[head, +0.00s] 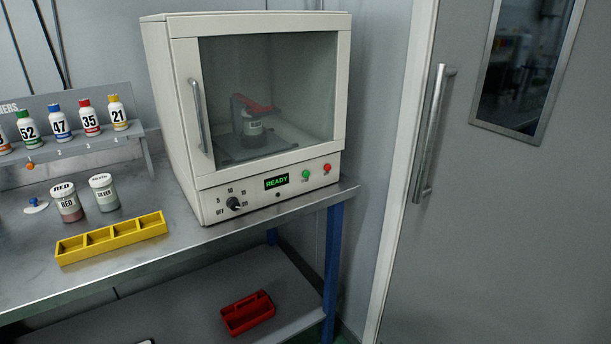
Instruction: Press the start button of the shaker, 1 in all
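The shaker (173,107) is a cream cabinet at the back right of the metal bench. Its glass door (300,80) is shut, with a metal handle at the left. Behind the glass, a labelled can stands under a red clamp (255,104). The front panel has a dark knob (234,204), a display (276,182) reading READY in green, a green button (306,175) and a red button (327,168). The green button is left of the red one. Small lettering near the buttons is too small to read. Neither of my grippers is in view.
A yellow divided tray (111,238) lies in front. Jars marked RED (66,203) and SILVER (104,193) stand behind it. Numbered bottles (89,118) stand on a rack at left. A red caddy (248,312) sits below. A grey door (500,220) is at right.

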